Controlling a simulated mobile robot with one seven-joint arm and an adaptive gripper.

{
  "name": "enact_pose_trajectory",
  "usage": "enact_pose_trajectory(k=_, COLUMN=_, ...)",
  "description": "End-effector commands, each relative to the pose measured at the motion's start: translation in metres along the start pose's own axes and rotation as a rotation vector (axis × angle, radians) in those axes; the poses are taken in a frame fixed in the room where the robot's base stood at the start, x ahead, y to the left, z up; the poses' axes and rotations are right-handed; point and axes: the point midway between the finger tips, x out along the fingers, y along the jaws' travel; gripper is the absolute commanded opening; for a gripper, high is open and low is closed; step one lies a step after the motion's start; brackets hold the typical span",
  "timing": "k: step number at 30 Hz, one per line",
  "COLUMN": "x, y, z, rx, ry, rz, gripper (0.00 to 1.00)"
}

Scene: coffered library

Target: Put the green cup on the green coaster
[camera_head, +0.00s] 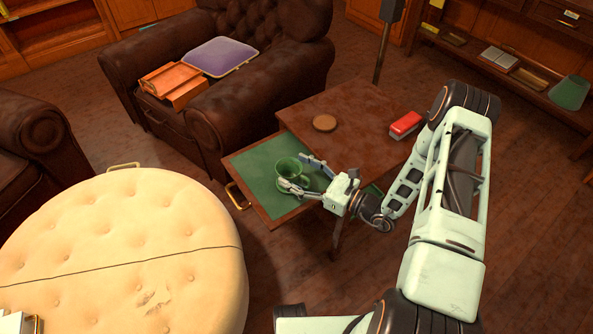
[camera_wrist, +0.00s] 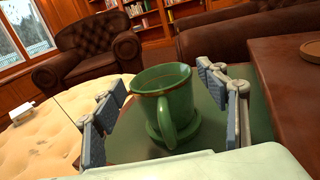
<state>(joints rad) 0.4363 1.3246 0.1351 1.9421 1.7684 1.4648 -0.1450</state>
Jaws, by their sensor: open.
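The green cup (camera_head: 289,168) stands over the green-lined pull-out leaf (camera_head: 252,165) of the low table. In the wrist view the cup (camera_wrist: 172,92) has a brown-gold rim and its handle faces the camera. A round green coaster (camera_wrist: 188,134) shows directly under the cup's base; the cup looks seated on it, though the contact edge is partly hidden by the handle. My gripper (camera_head: 302,174) is open, with its fingers on either side of the cup. In the wrist view my gripper (camera_wrist: 168,100) shows gaps between both finger pads and the cup.
A tufted cream ottoman (camera_head: 120,255) is at the left front. A leather armchair (camera_head: 225,95) with an orange box (camera_head: 178,82) and purple cushion (camera_head: 220,56) stands behind.

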Motion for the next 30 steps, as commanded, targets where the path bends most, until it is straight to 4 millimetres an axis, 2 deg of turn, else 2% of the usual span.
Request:
enact_pose_trajectory(k=5, x=-0.004, y=-0.001, z=0.004, rx=0.0, ry=0.001, rz=-0.002, gripper=0.67)
enact_pose_trajectory(k=8, x=-0.022, y=-0.002, z=0.004, rx=0.001, ry=0.001, rz=-0.004, gripper=0.67)
enact_pose_trajectory(k=15, x=-0.075, y=-0.002, z=0.004, rx=0.0, ry=0.0, rz=-0.006, gripper=0.67)
enact_pose_trajectory(k=21, x=-0.107, y=-0.001, z=0.004, rx=0.0, ry=0.0, rz=-0.002, gripper=0.67)
enact_pose_trajectory(k=25, x=-0.117, y=0.0, z=0.003, rx=0.0, ry=0.0, rz=-0.001, gripper=0.67)
enact_pose_trajectory(k=30, x=-0.121, y=0.0, z=0.003, rx=0.0, ry=-0.001, rz=0.0, gripper=0.67)
